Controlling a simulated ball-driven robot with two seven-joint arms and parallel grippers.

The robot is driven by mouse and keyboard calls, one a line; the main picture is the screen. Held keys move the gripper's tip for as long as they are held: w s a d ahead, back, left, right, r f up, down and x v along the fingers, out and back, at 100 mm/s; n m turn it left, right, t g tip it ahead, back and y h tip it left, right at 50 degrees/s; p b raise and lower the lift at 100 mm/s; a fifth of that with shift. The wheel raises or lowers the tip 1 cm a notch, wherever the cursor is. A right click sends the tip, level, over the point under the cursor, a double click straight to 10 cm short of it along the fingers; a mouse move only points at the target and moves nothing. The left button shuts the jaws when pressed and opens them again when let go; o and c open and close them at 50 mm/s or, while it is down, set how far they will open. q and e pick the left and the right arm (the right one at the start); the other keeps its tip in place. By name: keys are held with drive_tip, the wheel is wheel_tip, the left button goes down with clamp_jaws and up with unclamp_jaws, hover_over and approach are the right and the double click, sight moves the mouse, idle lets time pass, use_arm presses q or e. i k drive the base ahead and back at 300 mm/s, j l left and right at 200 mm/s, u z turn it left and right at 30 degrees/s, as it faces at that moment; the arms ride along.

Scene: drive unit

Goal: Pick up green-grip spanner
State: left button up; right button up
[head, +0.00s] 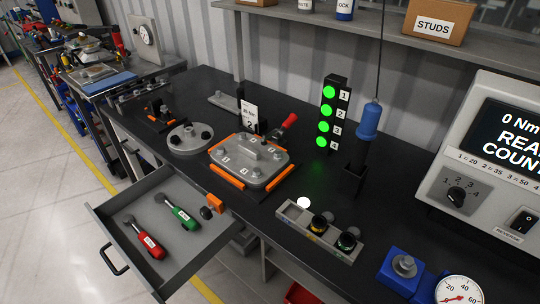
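The green-grip spanner (183,215) lies in an open grey drawer (150,187) below the bench's left front edge. Its green handle carries a white label, and its darker metal end points to the upper left. A red-handled tool (150,242) with a similar label lies to its left in the same drawer, apart from it. Neither of my grippers is in the head view.
An orange block (211,206) sits at the drawer's right side. On the black bench (300,178) stand a grey cover plate (249,160) in an orange-edged fixture, a round flange (189,139), a socket tray (318,229) and a four-light tower (330,115). A blue hanging tool (369,121) is beside the tower.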

sight(160, 197)
drive_tip(key=i+j, duration=0.1)
drive_tip(key=j, duration=0.3)
drive_tip(key=i+j, duration=0.1)
drive_tip(key=j, duration=0.35)
drive_tip(key=i+j, duration=0.1)
drive_tip(key=j, duration=0.3)
